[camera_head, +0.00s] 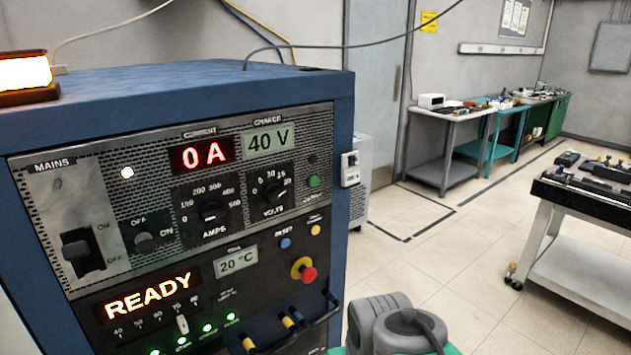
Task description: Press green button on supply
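The supply (190,80) is a large blue cabinet filling the left of the view, its control panel facing me. A small round green button (314,181) sits at the right edge of the upper panel, right of the volts dial (273,192). A small dark round part (312,159) is just above it. The displays read 0 A (203,154), 40 V (268,142), READY (147,297) and 20 °C (236,262). A grey piece, seemingly part of my arm, is at the bottom centre, right of the cabinet. My gripper is not in view.
A red stop knob (304,271), blue button (285,243) and yellow button (315,230) sit below the green one. Cables (290,322) protrude at the lower panel. A white-legged table (590,195) stands right. Floor (450,260) between is clear. Workbenches (445,117) line the back.

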